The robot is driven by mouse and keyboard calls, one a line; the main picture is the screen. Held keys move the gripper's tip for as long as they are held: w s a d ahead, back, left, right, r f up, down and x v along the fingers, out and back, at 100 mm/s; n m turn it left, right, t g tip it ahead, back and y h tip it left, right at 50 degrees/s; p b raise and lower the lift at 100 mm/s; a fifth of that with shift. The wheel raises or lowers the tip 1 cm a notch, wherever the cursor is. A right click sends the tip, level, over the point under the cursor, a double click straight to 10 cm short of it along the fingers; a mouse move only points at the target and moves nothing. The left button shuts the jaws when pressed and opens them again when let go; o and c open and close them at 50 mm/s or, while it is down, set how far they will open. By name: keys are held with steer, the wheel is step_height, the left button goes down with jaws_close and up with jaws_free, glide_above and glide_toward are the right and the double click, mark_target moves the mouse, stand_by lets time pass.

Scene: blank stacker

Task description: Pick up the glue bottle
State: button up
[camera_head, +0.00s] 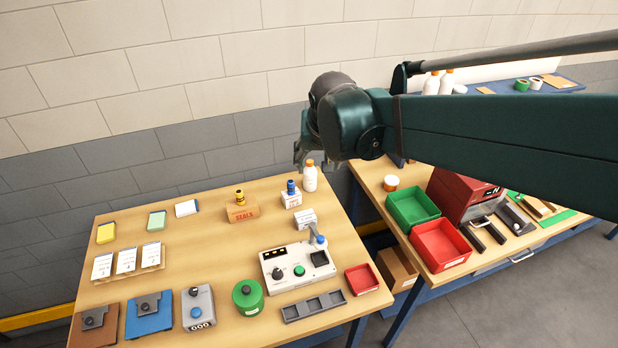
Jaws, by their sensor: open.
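A white bottle with an orange cap (310,179), which looks like the glue bottle, stands upright at the back right of the left wooden table (200,255). My gripper (301,158) is open and points down, just above and slightly left of the bottle's cap in the picture. The dark arm link hides part of the gripper. I cannot tell whether a finger touches the bottle. Two similar white bottles with orange caps (446,84) stand on the far right bench, partly behind my arm.
A white control box (298,267) and a small red tray (361,279) lie nearer. Green (412,207) and red bins (440,245) stand on the right bench.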

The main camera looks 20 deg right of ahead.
steer(key=w+d+f+m, duration=0.2)
steer(key=w+f, duration=0.1)
steer(key=w, duration=0.6)
steer(key=m+g+h, duration=0.2)
steer(key=m+g, duration=0.1)
steer(key=m, duration=0.2)
glide_toward(309, 161)
steer(key=x, duration=0.8)
steer(key=shift+s+f+b, duration=0.15)
steer(key=shift+s+b, duration=0.1)
steer(key=shift+b, duration=0.15)
steer(key=shift+w+f, duration=0.2)
steer(key=shift+f, duration=0.15)
steer(key=shift+d, duration=0.1)
steer(key=shift+w+d+f, duration=0.15)
steer(key=shift+f, duration=0.35)
steer(key=shift+w+d+f, duration=0.15)
steer(key=shift+d+f, duration=0.05)
steer(key=shift+f, duration=0.5)
steer(key=shift+p+x, duration=0.35)
steer(key=shift+x, duration=2.25)
